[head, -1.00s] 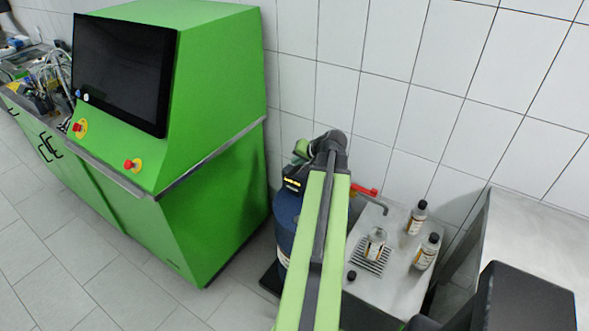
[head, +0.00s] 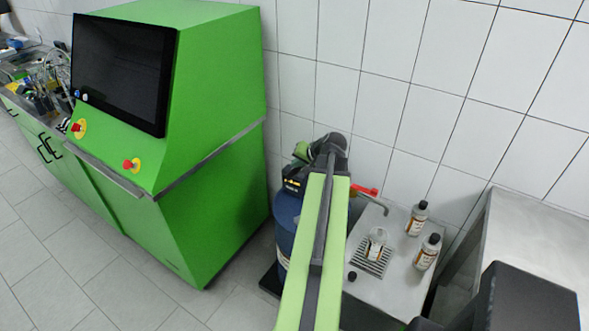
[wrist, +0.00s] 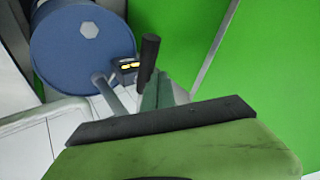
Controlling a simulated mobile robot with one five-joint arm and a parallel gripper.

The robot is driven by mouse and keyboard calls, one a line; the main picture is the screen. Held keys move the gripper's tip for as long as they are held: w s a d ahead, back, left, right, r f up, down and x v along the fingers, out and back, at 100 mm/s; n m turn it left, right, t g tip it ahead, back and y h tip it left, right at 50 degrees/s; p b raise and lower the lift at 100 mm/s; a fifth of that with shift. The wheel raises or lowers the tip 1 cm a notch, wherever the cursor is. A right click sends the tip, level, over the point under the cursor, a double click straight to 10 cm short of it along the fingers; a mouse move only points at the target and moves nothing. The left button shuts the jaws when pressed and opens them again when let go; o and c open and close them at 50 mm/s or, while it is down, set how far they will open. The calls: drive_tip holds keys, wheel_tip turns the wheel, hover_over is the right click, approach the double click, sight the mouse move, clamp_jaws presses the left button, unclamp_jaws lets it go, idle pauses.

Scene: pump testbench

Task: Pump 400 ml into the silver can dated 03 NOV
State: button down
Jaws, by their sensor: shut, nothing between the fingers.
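A silver can (head: 377,243) without a cap stands on a drip grate (head: 371,262) under a curved spout (head: 375,203) with a red lever (head: 364,190). Two silver cans with black caps, one at the back (head: 417,219) and one nearer (head: 428,254), stand to its right. Their dates are too small to read. A blue drum (head: 286,222) stands behind my arm; its top also shows in the wrist view (wrist: 65,50). A black meter with a yellow-lit display (wrist: 127,65) and a black upright handle (wrist: 149,52) are just beyond my gripper (wrist: 160,110), which is shut and empty.
A loose black cap (head: 352,276) lies on the steel bench (head: 400,290). A green console (head: 215,190) with a dark screen stands left of the drum. A tiled wall closes the back. A steel surface (head: 530,235) stands at right.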

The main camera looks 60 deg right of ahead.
wheel_tip(320, 180, down, 8)
drive_tip(key=b, duration=0.8)
drive_tip(key=shift+a+f, duration=0.15)
drive_tip(key=shift+a, duration=0.3)
idle(5.4)
idle(0.5)
